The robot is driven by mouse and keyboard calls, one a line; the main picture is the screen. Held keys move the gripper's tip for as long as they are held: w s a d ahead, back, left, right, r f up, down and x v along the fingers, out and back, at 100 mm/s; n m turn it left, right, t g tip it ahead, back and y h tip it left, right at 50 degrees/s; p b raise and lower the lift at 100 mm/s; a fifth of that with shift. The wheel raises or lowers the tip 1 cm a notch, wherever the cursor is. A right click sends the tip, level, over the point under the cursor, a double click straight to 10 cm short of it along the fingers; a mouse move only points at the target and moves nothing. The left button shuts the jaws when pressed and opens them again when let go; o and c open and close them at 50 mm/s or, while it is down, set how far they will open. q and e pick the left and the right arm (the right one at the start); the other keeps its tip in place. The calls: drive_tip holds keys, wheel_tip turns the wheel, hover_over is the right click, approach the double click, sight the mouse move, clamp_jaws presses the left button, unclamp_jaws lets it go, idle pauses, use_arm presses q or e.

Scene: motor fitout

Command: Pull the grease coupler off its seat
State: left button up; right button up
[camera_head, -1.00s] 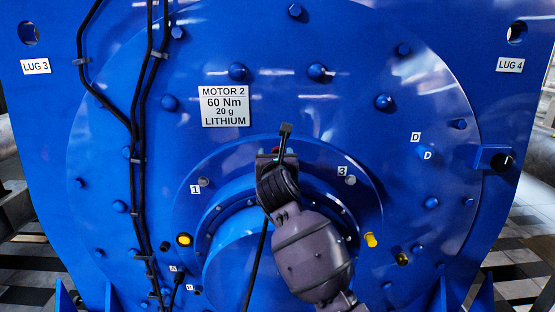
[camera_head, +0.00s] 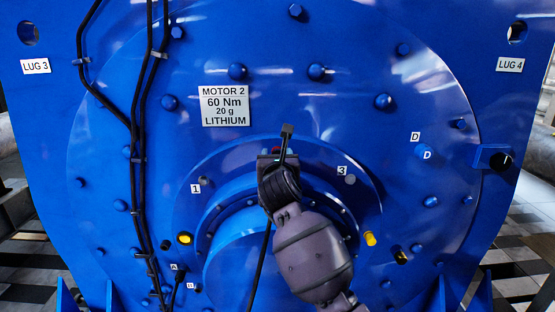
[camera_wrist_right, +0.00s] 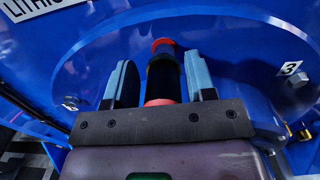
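The grease coupler (camera_wrist_right: 161,82) is a dark cylinder with red ends in the right wrist view. It stands between the two light-blue fingers of my right gripper (camera_wrist_right: 162,80). The fingers flank it closely on both sides, with a thin gap showing at the left one; I cannot tell whether they press on it. In the head view my right gripper (camera_head: 282,160) points up in front of the motor's central hub and hides most of the coupler. A bit of red (camera_head: 276,150) shows behind it. My left gripper is not in view.
The blue motor face (camera_head: 330,110) fills the view, with bolts standing out. Black cables (camera_head: 140,170) run down its left side. A black hose (camera_head: 262,265) hangs below my right gripper.

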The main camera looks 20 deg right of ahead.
drive_tip(key=shift+w+d+r, duration=0.15)
drive_tip(key=shift+d, duration=0.25)
drive_tip(key=shift+w+d+r, duration=0.1)
drive_tip(key=shift+d, duration=0.25)
clamp_jaws()
use_arm(q)
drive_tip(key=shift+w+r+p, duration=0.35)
drive_tip(key=shift+p, duration=0.25)
use_arm(e)
drive_tip(key=shift+s+a+f, duration=0.2)
drive_tip(key=shift+s+f, duration=0.05)
drive_tip(key=shift+f, duration=0.2)
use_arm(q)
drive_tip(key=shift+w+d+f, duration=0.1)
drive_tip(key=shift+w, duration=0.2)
use_arm(e)
drive_tip(key=shift+s+a+f, duration=0.1)
drive_tip(key=shift+s+f, duration=0.1)
drive_tip(key=shift+f, duration=0.4)
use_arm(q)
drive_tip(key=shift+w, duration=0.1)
use_arm(e)
drive_tip(key=shift+f+g, duration=0.1)
drive_tip(key=shift+g, duration=0.2)
drive_tip(key=shift+s+f, duration=0.1)
drive_tip(key=shift+v, duration=0.85)
